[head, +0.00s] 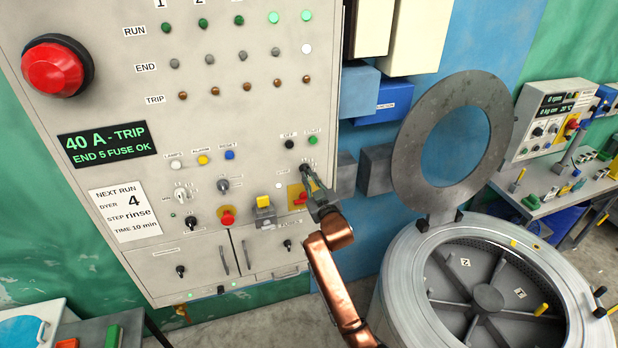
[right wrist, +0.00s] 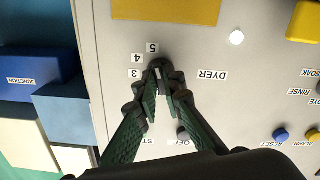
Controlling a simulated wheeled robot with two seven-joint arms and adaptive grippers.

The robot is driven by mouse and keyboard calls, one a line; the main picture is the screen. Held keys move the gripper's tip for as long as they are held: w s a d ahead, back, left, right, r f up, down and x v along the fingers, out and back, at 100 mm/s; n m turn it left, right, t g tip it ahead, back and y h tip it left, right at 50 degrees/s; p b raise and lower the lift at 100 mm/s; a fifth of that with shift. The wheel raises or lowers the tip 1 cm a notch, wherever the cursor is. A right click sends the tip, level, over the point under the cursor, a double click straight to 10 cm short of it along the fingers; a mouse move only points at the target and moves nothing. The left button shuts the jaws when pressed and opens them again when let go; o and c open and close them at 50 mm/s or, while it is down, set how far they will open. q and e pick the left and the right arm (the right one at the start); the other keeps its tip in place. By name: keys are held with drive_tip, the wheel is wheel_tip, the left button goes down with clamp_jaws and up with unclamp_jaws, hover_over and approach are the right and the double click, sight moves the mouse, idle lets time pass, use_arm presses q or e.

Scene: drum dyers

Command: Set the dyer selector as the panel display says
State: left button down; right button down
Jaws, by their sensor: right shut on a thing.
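My right gripper (head: 316,190) is at the right side of the grey panel, its fingers shut on the black dyer selector (right wrist: 160,64). In the right wrist view, upside down, the label DYER and the numbers 3, 4 and 5 surround the knob. Its pointer is hidden or too small to read. The green-lettered display (head: 107,143) reads "40 A - TRIP, END 5 FUSE OK". The white card (head: 125,212) reads "NEXT RUN, DYER 4, STEP rinse, TIME 10 min". My left gripper is out of view.
A red button (head: 55,68) sticks out at upper left. A red-and-yellow switch (head: 299,197) and other knobs sit close to my right gripper. An open drum dyer (head: 408,275) with its ring lid raised stands at right. A bench (head: 560,190) is beyond it.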

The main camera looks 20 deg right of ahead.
drive_tip(key=shift+f, duration=0.2)
drive_tip(key=c, duration=2)
unclamp_jaws()
drive_tip(key=shift+r, duration=0.1)
drive_tip(key=shift+c, duration=0.2)
drive_tip(key=shift+s, duration=0.1)
drive_tip(key=s, duration=1.2)
drive_tip(key=shift+d, duration=0.2)
drive_tip(key=shift+w, duration=0.1)
